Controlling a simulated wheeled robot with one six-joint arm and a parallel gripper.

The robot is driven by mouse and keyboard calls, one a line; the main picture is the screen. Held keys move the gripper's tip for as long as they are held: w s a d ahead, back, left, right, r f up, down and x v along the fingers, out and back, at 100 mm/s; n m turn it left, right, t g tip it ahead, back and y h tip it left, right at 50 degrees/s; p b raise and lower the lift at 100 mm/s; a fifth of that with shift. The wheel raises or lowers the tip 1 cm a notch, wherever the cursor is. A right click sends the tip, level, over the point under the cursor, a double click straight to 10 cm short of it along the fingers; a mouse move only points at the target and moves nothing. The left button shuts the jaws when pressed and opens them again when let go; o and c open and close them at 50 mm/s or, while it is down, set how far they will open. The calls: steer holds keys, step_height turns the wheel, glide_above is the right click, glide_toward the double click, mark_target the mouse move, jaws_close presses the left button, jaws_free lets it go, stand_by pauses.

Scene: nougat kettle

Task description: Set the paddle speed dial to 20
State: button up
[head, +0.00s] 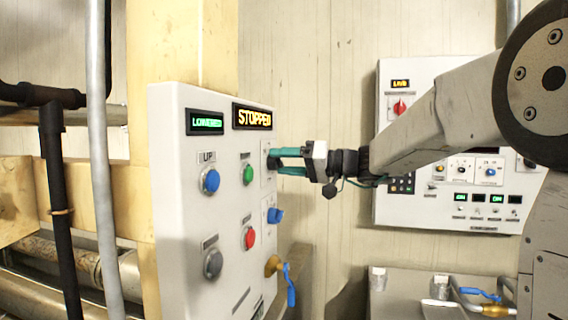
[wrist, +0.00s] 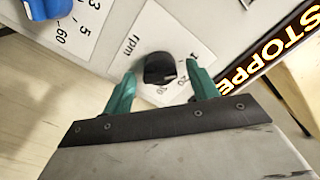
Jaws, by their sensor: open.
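The paddle speed dial is a black knob (wrist: 160,69) on a white scale plate (wrist: 150,30) marked "rpm", with numbers including 20 partly hidden by my gripper in the wrist view. My gripper (wrist: 160,86) has its two teal fingers open, one on each side of the knob, with gaps visible. The exact dial setting cannot be read.
A blue knob (head: 274,215) with its own scale sits below my gripper. Blue (head: 211,181), green (head: 248,174), red (head: 249,238) and grey (head: 213,264) buttons are to the left. Displays read "LOWERED" (head: 206,122) and "STOPPED" (head: 252,117). A second panel (head: 430,85) hangs behind.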

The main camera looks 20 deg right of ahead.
steer(key=shift+w+a, duration=0.1)
steer(key=shift+a, duration=0.05)
steer(key=c, duration=1)
steer(key=shift+m, duration=0.3)
steer(key=m, duration=0.4)
steer(key=shift+f, duration=0.1)
steer(key=m, duration=0.5)
